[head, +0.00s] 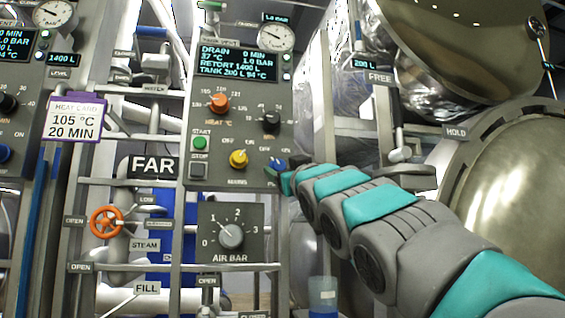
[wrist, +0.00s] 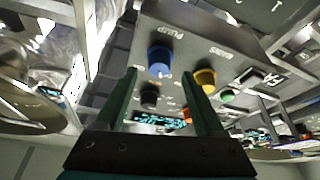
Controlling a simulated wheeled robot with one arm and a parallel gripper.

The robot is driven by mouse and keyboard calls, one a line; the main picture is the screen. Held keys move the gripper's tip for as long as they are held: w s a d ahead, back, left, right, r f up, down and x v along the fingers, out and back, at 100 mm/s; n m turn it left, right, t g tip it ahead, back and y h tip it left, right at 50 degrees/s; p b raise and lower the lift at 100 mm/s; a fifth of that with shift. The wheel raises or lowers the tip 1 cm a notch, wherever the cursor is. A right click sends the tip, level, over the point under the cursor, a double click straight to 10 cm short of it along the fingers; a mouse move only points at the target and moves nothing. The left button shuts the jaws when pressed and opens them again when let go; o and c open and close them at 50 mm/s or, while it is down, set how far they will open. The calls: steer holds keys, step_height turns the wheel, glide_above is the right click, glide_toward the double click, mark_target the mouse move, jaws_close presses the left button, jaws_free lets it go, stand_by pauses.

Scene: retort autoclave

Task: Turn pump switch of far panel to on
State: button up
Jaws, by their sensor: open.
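The pump switch is a blue knob (head: 276,163) at the lower right of the far panel (head: 240,90), beside the yellow knob (head: 238,158). In the wrist view the blue knob (wrist: 160,58) sits under upside-down PUMP lettering. My gripper (wrist: 160,74) is open, with one green finger on each side of the blue knob in the picture. I cannot tell whether the fingers touch it. In the head view my gripper (head: 288,181) is at the panel's lower right corner, just below and right of the knob. The knob's exact setting is too small to read.
A FAR sign (head: 153,167) hangs left of the panel. An air bar dial (head: 231,235) is below it, and an orange valve wheel (head: 106,222) is at lower left. Pipes and a lever marked FREE and HOLD (head: 400,153) stand right, near the large round metal vessel (head: 510,190).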

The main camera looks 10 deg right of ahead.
mark_target(280, 165)
steer(key=shift+p+x, duration=0.6)
steer(key=shift+x, duration=1.3)
jaws_close()
